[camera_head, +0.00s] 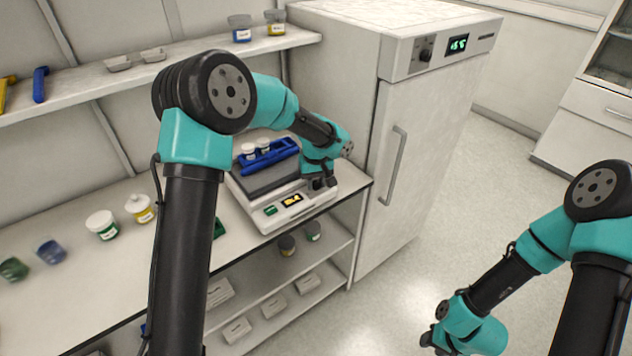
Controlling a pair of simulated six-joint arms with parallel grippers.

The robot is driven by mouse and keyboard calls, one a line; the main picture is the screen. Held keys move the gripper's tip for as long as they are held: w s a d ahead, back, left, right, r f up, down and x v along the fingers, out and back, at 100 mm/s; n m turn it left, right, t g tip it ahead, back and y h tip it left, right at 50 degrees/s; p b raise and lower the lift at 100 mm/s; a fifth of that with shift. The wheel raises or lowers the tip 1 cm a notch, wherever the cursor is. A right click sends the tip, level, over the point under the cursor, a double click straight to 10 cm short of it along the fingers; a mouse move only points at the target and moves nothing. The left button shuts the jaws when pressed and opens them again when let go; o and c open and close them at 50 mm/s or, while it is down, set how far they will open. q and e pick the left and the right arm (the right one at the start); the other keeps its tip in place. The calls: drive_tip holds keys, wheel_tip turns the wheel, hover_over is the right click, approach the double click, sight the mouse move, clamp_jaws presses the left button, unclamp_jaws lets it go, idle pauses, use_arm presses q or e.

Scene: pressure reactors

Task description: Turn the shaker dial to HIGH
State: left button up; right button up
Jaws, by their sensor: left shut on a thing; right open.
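The shaker (265,216) is a white benchtop box at the right end of the bench, with a grey platform on top. Its front panel has a small lit yellow display (292,200) and a green button (270,210). My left gripper (323,183) is at the right part of this panel, shut on the dial, which the gripper mostly hides. I cannot read the dial's setting. My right gripper (433,340) is at the lower right, over the floor, away from the bench, and open.
A blue rack (270,157) with white-capped jars sits on the shaker. A tall white cabinet (422,130) with a green display stands right of the bench. Several jars stand on the left of the bench. A shelf (95,88) runs above, and shelves with boxes lie below.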

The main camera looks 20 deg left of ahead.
sight(315, 182)
use_arm(q)
drive_tip(key=shift+m, duration=0.4)
drive_tip(key=o, duration=0.9)
drive_tip(key=shift+n, duration=0.3)
drive_tip(key=n, duration=0.3)
drive_tip(key=shift+n, duration=0.3)
drive_tip(key=n, duration=0.4)
drive_tip(key=shift+n, duration=0.4)
drive_tip(key=shift+m, duration=0.9)
drive_tip(key=shift+a+r, duration=0.1)
drive_tip(key=shift+r, duration=8.65)
